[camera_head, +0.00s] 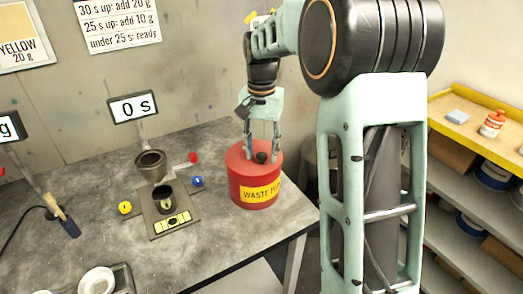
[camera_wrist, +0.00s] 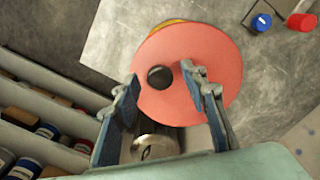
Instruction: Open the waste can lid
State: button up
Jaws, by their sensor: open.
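The red waste can (camera_head: 250,192) stands upright on the grey table, with a yellow label reading "WASTE" on its side. Its flat red lid (camera_head: 239,163) is on the can, with a round black knob (camera_head: 261,158) on top. In the wrist view the lid (camera_wrist: 205,70) is a red disc and the knob (camera_wrist: 160,77) lies just ahead of the fingertips. My gripper (camera_head: 263,160) is open, pointing down over the lid; in the wrist view the gripper (camera_wrist: 160,78) has a finger on each side of the knob's line. Contact with the knob cannot be told.
A shelf with a yellow top (camera_head: 470,130) stands at the right. The can is near the table's right edge.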

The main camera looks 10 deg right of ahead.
grip_shut()
jog(key=shift+r, duration=0.1)
dwell(0.4)
